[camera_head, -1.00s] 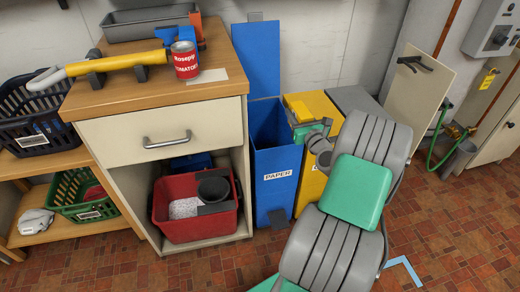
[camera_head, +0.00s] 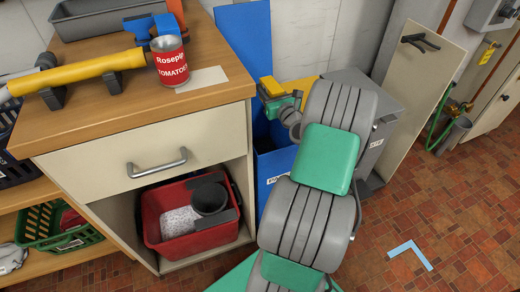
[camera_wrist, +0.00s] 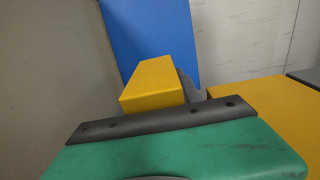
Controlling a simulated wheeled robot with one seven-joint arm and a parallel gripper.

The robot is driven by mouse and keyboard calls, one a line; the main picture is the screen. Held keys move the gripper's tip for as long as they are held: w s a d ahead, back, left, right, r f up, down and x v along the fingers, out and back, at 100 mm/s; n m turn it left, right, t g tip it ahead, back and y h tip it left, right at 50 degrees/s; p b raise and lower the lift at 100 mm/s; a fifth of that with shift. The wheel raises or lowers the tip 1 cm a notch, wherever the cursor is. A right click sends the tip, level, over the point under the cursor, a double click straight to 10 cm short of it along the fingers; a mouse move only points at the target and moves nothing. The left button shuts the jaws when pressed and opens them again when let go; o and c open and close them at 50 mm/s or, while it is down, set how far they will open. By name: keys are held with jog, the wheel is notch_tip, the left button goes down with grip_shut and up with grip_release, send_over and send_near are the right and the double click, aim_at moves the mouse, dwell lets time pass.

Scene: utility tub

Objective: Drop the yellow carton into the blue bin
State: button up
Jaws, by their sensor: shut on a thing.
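The yellow carton (camera_head: 267,84) is held by my gripper (camera_head: 277,95); in the wrist view the carton (camera_wrist: 152,84) shows beyond a dark bar and green gripper body. The blue bin (camera_head: 268,178) stands right of the wooden cabinet, with its blue lid (camera_head: 243,45) raised behind it. In the head view the gripper and carton appear over the back right of the bin's opening. In the wrist view the raised lid (camera_wrist: 150,30) is behind the carton. My arm hides much of the bin, its label and the fingertips.
A yellow bin (camera_head: 298,88), mostly hidden by my arm, and a grey bin (camera_head: 385,110) stand to the right. The cabinet top (camera_head: 120,112) carries a red tomato can (camera_head: 170,62) and a yellow tube (camera_head: 90,72). A red tub (camera_head: 160,240) sits below the drawer.

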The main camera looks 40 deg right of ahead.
notch_tip(320, 180, down, 4)
jog(key=b, duration=0.3)
jog(key=shift+f+b, duration=0.15)
jog(key=shift+b, duration=0.15)
jog(key=o, duration=1.4)
jog(key=shift+s, duration=0.15)
jog(key=p+v, duration=0.2)
jog(key=v, duration=0.5)
jog(key=shift+s+a, duration=0.1)
jog(key=shift+s, duration=0.15)
